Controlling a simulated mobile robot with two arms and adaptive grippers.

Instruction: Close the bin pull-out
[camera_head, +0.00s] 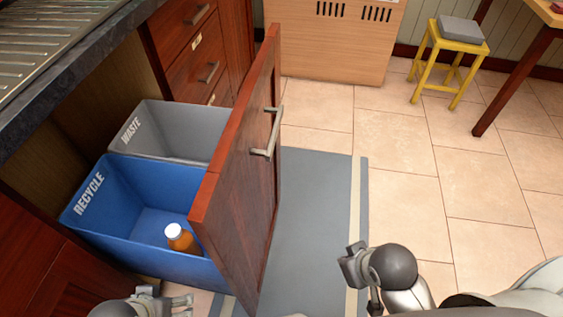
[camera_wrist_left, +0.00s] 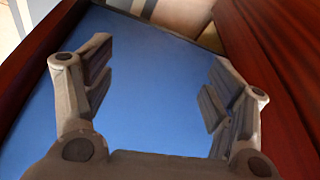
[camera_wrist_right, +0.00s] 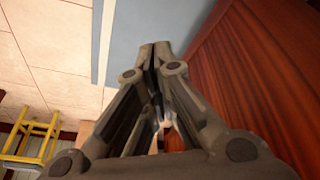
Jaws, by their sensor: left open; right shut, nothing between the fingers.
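The bin pull-out stands open, with its red-brown wooden front panel (camera_head: 245,180) well out from the cabinet. A metal bar handle (camera_head: 270,135) is on the panel's outer face. Behind the panel are a blue RECYCLE bin (camera_head: 110,225) and a grey WASTE bin (camera_head: 160,130). My left gripper (camera_head: 183,303) is open and empty beside the near side of the blue bin; blue fills the space between its fingers in the left wrist view (camera_wrist_left: 158,85). My right gripper (camera_head: 353,258) is shut and empty, right of the panel and apart from it. The panel also shows in the right wrist view (camera_wrist_right: 255,85).
An orange bottle (camera_head: 182,239) is in the blue bin. A grey mat (camera_head: 315,200) lies on the tiled floor outside the panel. A countertop (camera_head: 60,85) overhangs the cabinet. A yellow stool (camera_head: 455,50) stands far right. The floor at right is mostly clear.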

